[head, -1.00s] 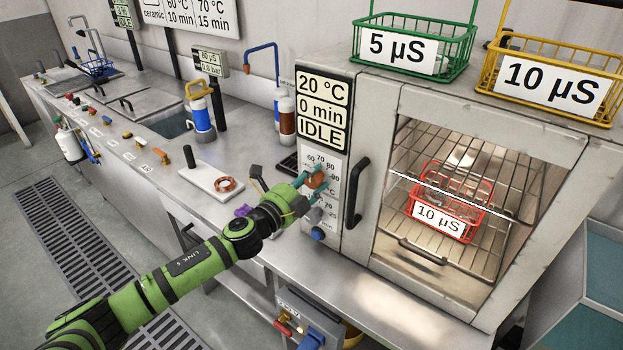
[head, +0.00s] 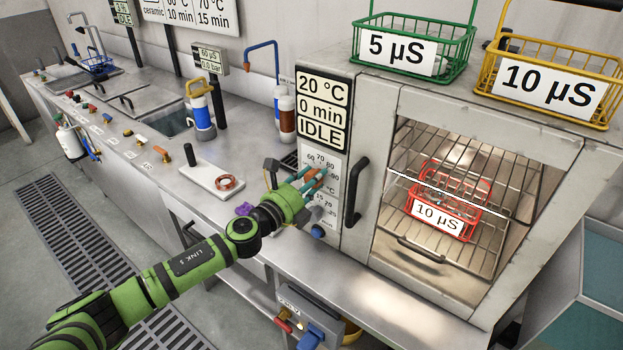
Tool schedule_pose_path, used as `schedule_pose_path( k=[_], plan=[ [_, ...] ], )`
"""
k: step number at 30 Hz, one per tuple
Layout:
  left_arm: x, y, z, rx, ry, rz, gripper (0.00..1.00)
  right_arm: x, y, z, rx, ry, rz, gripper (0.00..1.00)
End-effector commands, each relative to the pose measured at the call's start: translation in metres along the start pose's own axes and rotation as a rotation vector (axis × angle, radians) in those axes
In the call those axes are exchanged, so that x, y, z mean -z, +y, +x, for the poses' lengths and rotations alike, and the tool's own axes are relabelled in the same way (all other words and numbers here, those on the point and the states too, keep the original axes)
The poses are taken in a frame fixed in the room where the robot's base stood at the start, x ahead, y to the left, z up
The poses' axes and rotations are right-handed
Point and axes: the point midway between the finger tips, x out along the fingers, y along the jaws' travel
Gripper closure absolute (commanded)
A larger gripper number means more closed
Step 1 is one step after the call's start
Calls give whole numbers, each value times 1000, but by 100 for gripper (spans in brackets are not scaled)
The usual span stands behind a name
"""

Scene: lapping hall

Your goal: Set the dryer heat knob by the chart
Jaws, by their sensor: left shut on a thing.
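The dryer (head: 395,65) has a display (head: 323,110) reading 20 °C, 0 min, IDLE. Below it is a heat dial (head: 320,159) with marks including 60, 70, 80 and 90. My left gripper (head: 314,181) is shut on the orange-brown heat knob (head: 313,175), its teal fingertips on either side. The fingers cover much of the knob, so I cannot tell where it points. A lower grey knob (head: 316,214) and a blue button (head: 318,231) sit beneath. The wall chart (head: 190,14) is cut off at the top; it shows ceramic, 60 °C 10 min and 70 °C 15 min.
A red basket (head: 440,218) labelled 10 µS sits inside behind the dryer's window. A vertical door handle (head: 356,192) stands just right of the knobs. Green (head: 418,50) and yellow (head: 548,75) baskets stand on top. The bench's left part holds basins and bottles.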

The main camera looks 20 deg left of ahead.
Motion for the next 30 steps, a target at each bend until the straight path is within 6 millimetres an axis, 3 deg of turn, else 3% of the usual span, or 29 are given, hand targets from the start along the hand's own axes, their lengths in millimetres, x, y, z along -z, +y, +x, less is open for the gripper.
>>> schedule_pose_path(
  k=[16, 17, 18, 30],
  plan=[
    [3, 0, 0, 1, 6, 21, 93, 0, 0, 0, 0, 1, 0, 100],
    [3, 0, 0, 1, 6, 21, 49, 0, 0, 0, 0, 1, 0, 100],
    [3, 0, 0, 1, 6, 21, 37, 0, 0, 0, 0, 1, 0, 100],
    [2, 1, -4, -2, 3, 21, 37, 0, 3, 0, -3, 1, -2, 100]
  ],
)
